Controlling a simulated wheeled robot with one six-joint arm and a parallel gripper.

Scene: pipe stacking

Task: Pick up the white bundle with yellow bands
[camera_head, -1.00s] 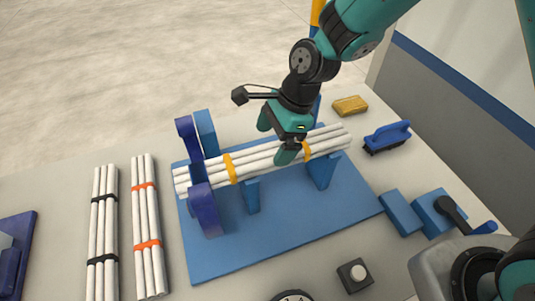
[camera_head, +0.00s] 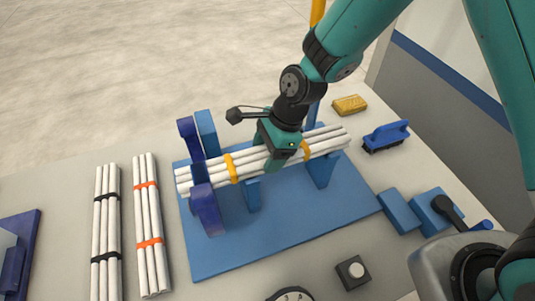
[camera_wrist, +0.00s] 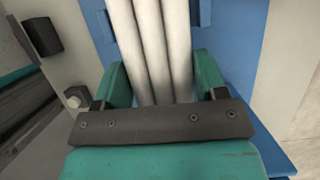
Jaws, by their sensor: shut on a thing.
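The white bundle with yellow bands (camera_head: 322,141) lies across the supports of a blue stand (camera_head: 275,227). Its left end passes between dark blue uprights (camera_head: 190,138). One yellow band (camera_head: 231,168) shows left of my gripper and another (camera_head: 306,150) shows to its right. My gripper (camera_head: 268,155) is shut on the bundle between the two bands, with its fingers on either side. In the wrist view, the white pipes (camera_wrist: 150,45) run between the two teal fingers (camera_wrist: 160,84).
A bundle with black bands (camera_head: 105,230) and one with orange bands (camera_head: 148,222) lie at the left. A yellow sponge (camera_head: 350,104) and a blue brush (camera_head: 386,136) lie at the right. Blue blocks (camera_head: 400,212) and a small button box (camera_head: 352,272) stand near the front.

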